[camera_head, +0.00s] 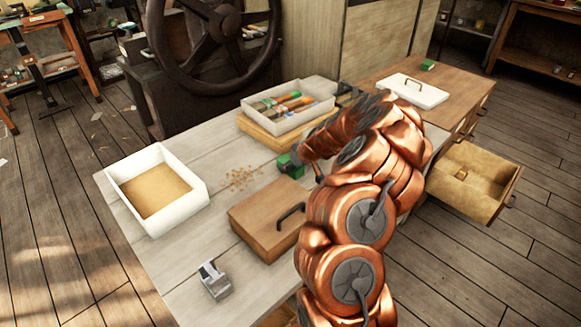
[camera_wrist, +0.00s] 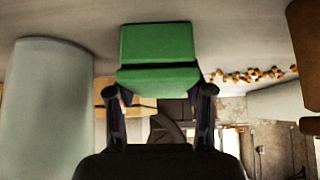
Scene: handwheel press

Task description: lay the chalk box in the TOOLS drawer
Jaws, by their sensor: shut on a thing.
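A green box (camera_head: 291,165), which I take to be the chalk box, is at my gripper (camera_head: 301,158) over the pale worktable. In the wrist view the green box (camera_wrist: 158,55) sits between the two dark fingertips (camera_wrist: 160,93), and my gripper is shut on it. I cannot tell whether the box touches the tabletop. A wooden drawer (camera_head: 485,158) stands open at the right, below the brown cabinet top; its inside is partly visible with a small object in it. No TOOLS label is legible. My arm hides part of the area between table and drawer.
A wooden box with a dark handle (camera_head: 262,220), a white sand tray (camera_head: 196,196), a tray of coloured items (camera_head: 318,108) and a grey metal piece (camera_head: 214,280) stand on the table. Crumbs (camera_head: 240,178) lie near the gripper. A white lid (camera_head: 425,96) and another green block (camera_head: 428,65) are on the cabinet.

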